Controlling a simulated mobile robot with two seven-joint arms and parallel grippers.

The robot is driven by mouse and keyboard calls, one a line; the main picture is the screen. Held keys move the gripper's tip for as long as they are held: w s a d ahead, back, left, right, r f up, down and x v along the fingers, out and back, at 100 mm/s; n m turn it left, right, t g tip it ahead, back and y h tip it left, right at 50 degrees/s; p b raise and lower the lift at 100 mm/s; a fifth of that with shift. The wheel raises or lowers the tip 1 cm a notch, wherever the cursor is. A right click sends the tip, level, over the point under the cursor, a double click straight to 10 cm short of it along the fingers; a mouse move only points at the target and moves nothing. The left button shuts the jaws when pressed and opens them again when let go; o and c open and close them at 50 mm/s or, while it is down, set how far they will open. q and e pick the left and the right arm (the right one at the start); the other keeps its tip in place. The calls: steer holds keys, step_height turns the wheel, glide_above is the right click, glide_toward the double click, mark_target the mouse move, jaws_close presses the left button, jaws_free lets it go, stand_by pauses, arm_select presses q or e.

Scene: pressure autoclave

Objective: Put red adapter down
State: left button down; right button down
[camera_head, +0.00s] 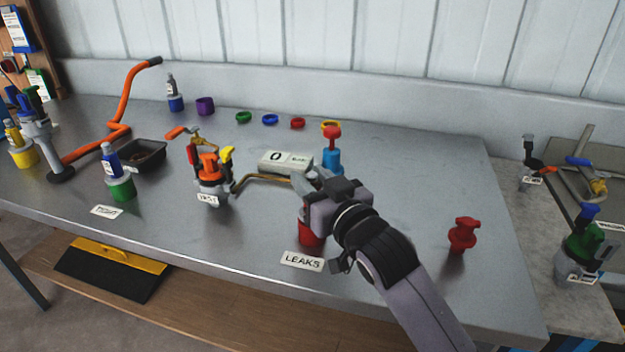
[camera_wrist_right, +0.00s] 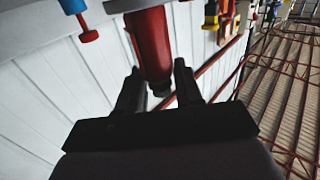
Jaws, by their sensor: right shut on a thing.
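My right gripper (camera_head: 308,190) is above the front middle of the metal bench, behind the LEAKS label. In the wrist view a red cylindrical body, the red adapter (camera_wrist_right: 152,45), sits between its two fingers (camera_wrist_right: 158,88), which are shut on it. In the head view red (camera_head: 311,234) shows just below the gripper, close to the bench top; the gripper hides much of it, and I cannot tell whether it touches the bench. My left gripper is not in view.
A LEAKS label (camera_head: 302,261) lies in front. A blue cylinder with a red top (camera_head: 332,155) stands behind the gripper, a TEST-labelled device (camera_head: 210,180) to the left, a red spool-shaped piece (camera_head: 462,235) to the right. Bare bench lies between that piece and my arm.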

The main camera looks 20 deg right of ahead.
steer(key=shift+f, duration=0.35)
steer(key=c, duration=0.7)
jaws_free()
steer(key=shift+c, duration=0.2)
steer(key=shift+r, duration=0.1)
steer(key=shift+r, duration=0.35)
steer(key=shift+s+d+f, duration=0.1)
steer(key=shift+s, duration=0.25)
steer(key=s+d, duration=0.2)
steer(key=s, duration=0.9)
steer(key=shift+d, duration=0.1)
